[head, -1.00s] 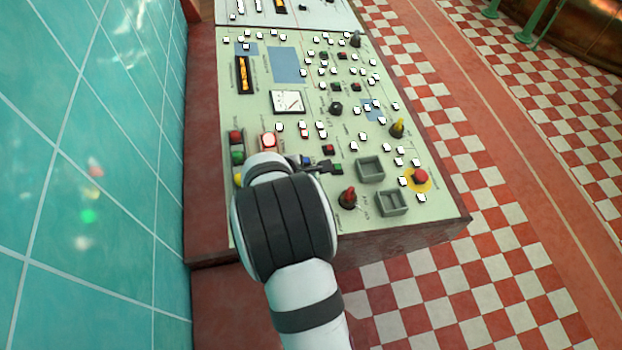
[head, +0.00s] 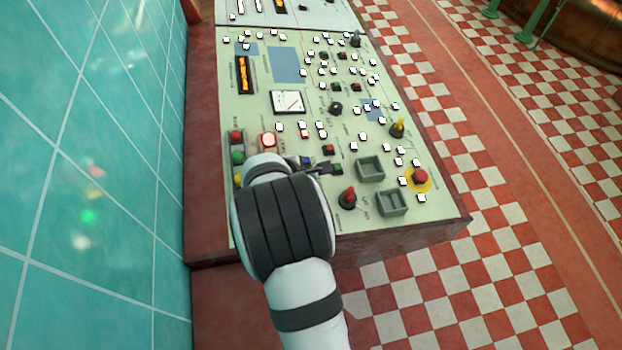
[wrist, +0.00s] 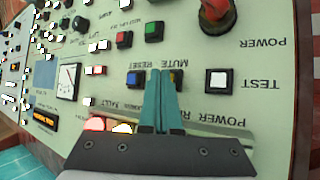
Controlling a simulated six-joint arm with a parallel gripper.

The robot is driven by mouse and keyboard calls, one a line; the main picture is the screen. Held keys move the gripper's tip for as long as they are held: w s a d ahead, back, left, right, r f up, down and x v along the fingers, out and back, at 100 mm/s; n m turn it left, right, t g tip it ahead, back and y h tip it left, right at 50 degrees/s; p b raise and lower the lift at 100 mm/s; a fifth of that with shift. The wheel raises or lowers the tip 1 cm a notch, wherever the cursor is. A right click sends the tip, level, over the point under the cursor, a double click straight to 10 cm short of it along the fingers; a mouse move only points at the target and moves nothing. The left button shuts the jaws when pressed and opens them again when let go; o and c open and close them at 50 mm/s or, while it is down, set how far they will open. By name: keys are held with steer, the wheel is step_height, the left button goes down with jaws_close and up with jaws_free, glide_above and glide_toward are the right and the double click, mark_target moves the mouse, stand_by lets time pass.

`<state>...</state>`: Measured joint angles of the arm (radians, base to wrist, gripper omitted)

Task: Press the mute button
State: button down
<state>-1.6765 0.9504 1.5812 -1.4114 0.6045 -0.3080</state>
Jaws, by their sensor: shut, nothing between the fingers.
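In the wrist view the panel labels are upside down.
A white button (wrist: 218,78) lies by the word TEST. A red knob (head: 348,197) stands up from the panel (head: 290,225), with two grey square trays (head: 370,168) to its right. A lit red button (head: 268,140) is just beyond my wrist. A tiled wall (head: 90,150) is at left.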

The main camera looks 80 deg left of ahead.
steer(key=shift+w+r, duration=0.15)
steer(key=shift+r, duration=0.45)
steer(key=shift+w+r, duration=0.25)
steer(key=shift+r, duration=1)
steer(key=shift+w+r, duration=0.25)
steer(key=shift+r, duration=0.95)
